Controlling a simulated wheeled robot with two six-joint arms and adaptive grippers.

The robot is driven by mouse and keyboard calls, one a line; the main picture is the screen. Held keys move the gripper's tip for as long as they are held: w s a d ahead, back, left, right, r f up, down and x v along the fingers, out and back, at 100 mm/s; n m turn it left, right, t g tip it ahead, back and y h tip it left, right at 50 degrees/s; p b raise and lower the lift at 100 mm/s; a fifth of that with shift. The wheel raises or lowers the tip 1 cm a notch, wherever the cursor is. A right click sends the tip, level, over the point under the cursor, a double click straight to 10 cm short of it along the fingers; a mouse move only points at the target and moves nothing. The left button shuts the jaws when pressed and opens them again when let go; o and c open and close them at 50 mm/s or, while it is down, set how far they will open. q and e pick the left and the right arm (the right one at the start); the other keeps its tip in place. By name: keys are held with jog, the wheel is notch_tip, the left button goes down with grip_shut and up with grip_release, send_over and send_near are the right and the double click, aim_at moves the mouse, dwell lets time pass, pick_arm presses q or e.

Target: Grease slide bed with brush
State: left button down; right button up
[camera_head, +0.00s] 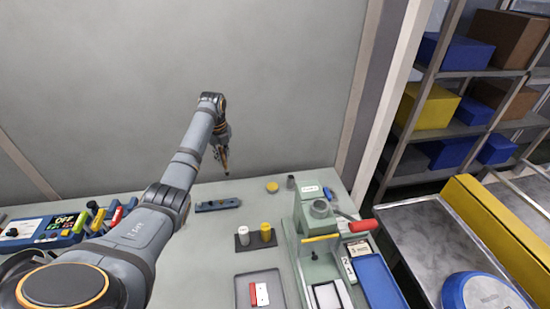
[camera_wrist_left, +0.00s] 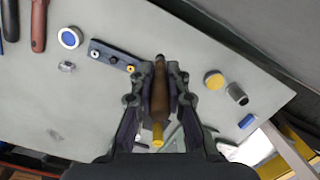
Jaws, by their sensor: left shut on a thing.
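My left gripper (camera_head: 222,160) hangs above the far part of the bench, near the back wall. In the left wrist view, my left gripper (camera_wrist_left: 158,88) is shut on a brush (camera_wrist_left: 159,95) with a brown handle and a yellow end. The brush points down in the head view, apart from the bench top. A green machine (camera_head: 301,216) with a red-ended lever stands on the bench to the right. I cannot clearly tell which part of it is the slide bed. My right gripper is not in view.
A yellow-topped disc (camera_head: 272,187) and grey cup (camera_head: 291,182) stand near the machine. A dark holder has white (camera_head: 243,235) and yellow (camera_head: 266,232) cylinders. A grey tray (camera_head: 241,292) is in front. Shelves stand at right.

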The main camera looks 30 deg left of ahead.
pick_arm(q)
jog(key=w+d+f+n+t+h+p, duration=0.1)
jog(key=w+d+n+t+p, duration=0.15)
jog(key=d+p, duration=0.4)
jog(key=w+d+f+n+t+h+p, duration=0.1)
jog(key=w+d+n+t+p, duration=0.15)
jog(key=d+n+p, duration=0.35)
jog(key=f+b, duration=0.2)
jog(key=f+m+b, duration=0.1)
jog(key=b, duration=0.1)
jog(key=f+m+b, duration=0.1)
jog(key=f+b, duration=0.1)
jog(key=shift+s+d+f, duration=0.15)
jog(key=shift+d+f, duration=0.2)
jog(key=shift+f+b, duration=0.45)
jog(key=shift+f, duration=0.2)
dwell(0.3)
jog(key=shift+s, duration=0.15)
dwell(0.9)
